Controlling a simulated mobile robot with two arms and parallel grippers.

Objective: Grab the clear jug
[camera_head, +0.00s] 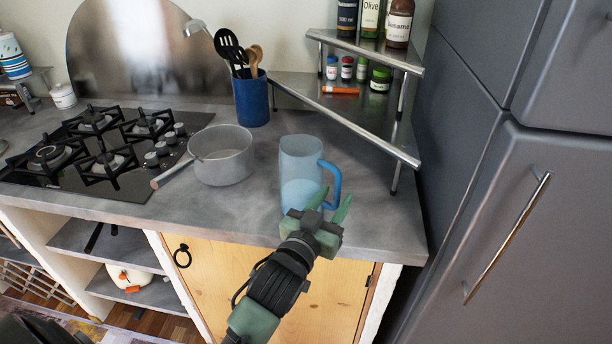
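The clear jug (299,165) stands upright near the front edge of the grey counter. It is bluish and see-through, with a blue handle (335,180) on its right side. My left gripper (331,203) is in front of the jug's lower right side, by the bottom of the handle. Its two green fingers point up and stand apart, with a gap between them. They overlap the handle's lower end in the picture; I cannot tell whether they touch it. The gripper hides part of the jug's base. My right gripper is not in view.
A grey pot (222,168) with its handle toward the front stands left of the jug. Behind are a blue utensil holder (251,100) and a metal corner shelf (345,120) with jars and bottles. A gas stove (100,150) is at left, a tall grey fridge (545,190) at right.

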